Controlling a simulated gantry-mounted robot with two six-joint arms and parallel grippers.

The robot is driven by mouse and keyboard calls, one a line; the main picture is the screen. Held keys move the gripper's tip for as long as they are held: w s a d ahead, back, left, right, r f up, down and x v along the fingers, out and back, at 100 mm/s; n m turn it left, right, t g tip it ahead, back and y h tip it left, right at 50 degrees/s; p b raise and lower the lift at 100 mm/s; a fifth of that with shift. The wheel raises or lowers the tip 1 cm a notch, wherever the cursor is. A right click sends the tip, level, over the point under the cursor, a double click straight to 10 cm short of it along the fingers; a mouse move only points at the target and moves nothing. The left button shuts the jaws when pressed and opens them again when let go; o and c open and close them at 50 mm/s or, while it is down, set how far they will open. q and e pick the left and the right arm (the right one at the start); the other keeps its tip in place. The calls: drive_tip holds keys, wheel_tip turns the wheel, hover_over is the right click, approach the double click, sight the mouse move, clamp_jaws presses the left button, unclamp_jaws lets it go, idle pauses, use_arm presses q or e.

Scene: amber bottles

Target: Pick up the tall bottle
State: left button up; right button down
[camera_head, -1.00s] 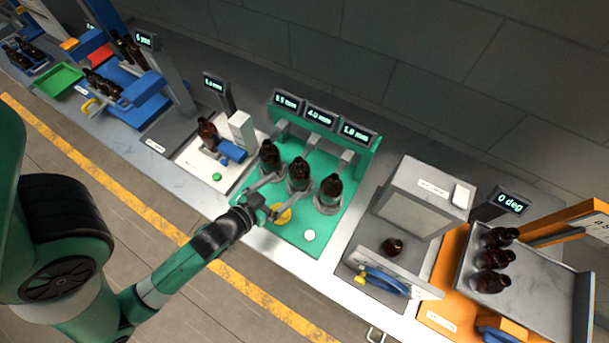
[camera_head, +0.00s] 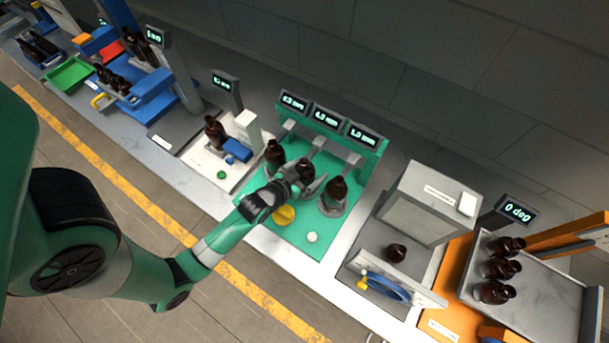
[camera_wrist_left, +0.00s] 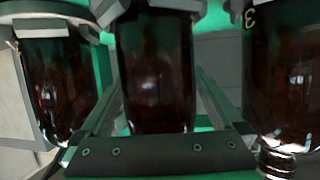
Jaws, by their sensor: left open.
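Three dark amber bottles stand in grey holders on the green station (camera_head: 292,234): a left bottle (camera_head: 275,152), a middle bottle (camera_head: 306,167) and a right bottle (camera_head: 337,187). I cannot tell for sure which is tallest. My left gripper (camera_head: 300,185) is open at the front of the middle bottle and hides its lower part. In the left wrist view the fingers (camera_wrist_left: 160,95) lie on either side of the middle bottle (camera_wrist_left: 158,65). I cannot tell whether they touch it. The neighbouring bottles stand close outside the fingers. My right gripper is not in view.
A yellow disc (camera_head: 284,215) and a white disc (camera_head: 312,238) lie at the station's front. Displays (camera_head: 327,119) stand behind the bottles. A white board (camera_head: 203,162) with another bottle (camera_head: 214,132) is left, and a grey box (camera_head: 427,205) with a small bottle (camera_head: 396,253) is right.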

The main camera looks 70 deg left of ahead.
sight(311, 163)
use_arm(q)
drive_tip(key=c, duration=1.4)
drive_tip(key=shift+r, duration=0.5)
wheel_tip(311, 163, up, 3)
drive_tip(key=shift+f+p, duration=0.1)
drive_tip(key=shift+p, duration=0.6)
drive_tip(key=d+r, duration=0.1)
drive_tip(key=r, duration=0.1)
drive_tip(key=s+d+r, duration=0.1)
drive_tip(key=d+r, duration=0.1)
drive_tip(key=s+d+r+p, duration=0.1)
drive_tip(key=d+r, duration=0.1)
drive_tip(key=shift+d, duration=0.15)
drive_tip(key=s+d+r+p, duration=0.3)
drive_tip(key=d+p, duration=0.4)
drive_tip(key=d, duration=0.1)
